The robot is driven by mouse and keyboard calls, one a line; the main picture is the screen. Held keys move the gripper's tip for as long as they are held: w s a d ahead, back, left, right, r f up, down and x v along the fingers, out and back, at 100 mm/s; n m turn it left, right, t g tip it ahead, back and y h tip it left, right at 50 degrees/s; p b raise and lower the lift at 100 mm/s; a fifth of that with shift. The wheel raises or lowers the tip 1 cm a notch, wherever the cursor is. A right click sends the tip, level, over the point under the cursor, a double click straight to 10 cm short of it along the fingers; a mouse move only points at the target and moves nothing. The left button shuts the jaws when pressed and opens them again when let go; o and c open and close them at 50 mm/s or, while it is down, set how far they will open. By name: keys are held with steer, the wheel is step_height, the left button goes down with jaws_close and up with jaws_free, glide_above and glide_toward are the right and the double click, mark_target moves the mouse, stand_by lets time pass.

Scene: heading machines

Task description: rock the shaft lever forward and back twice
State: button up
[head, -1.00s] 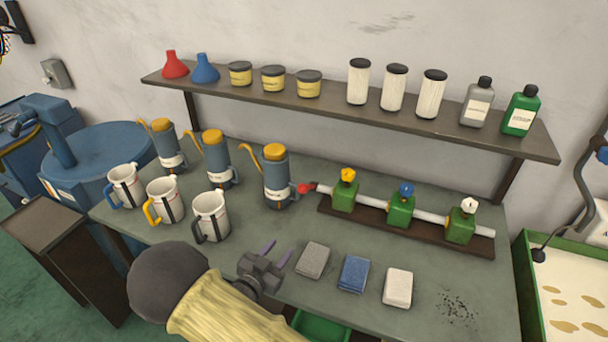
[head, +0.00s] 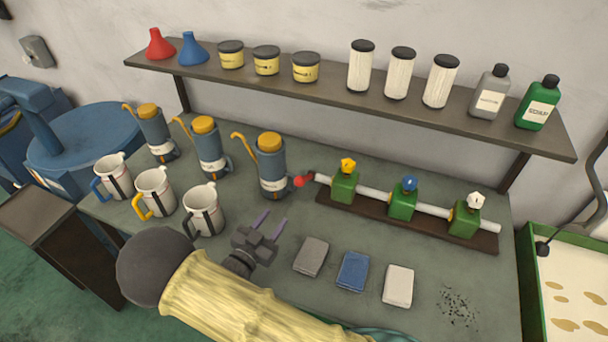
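The shaft lever (head: 300,181) is a short dark arm with a red ball knob at the left end of the pale shaft (head: 386,203). The shaft runs through three green blocks on a dark base. The knob sits close to the right side of the nearest blue-grey oil can (head: 271,170); whether they touch is unclear. My gripper (head: 272,221) is over the bench, below and left of the knob in the picture, and apart from it. Its two purple fingers are spread with nothing between them.
Pale mugs (head: 205,211) stand left of my gripper. Grey, blue and white blocks (head: 353,271) lie to its right on the bench (head: 425,262). A shelf (head: 452,114) with funnels, jars and bottles overhangs the back. Bench space between gripper and shaft is clear.

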mark_target(304, 180)
stand_by(0.3)
steer(key=p+x, duration=0.5)
steer(key=x, duration=1.2)
steer(key=shift+w+d, duration=0.1)
steer(key=shift+d, duration=0.1)
steer(key=shift+c, duration=0.5)
jaws_close()
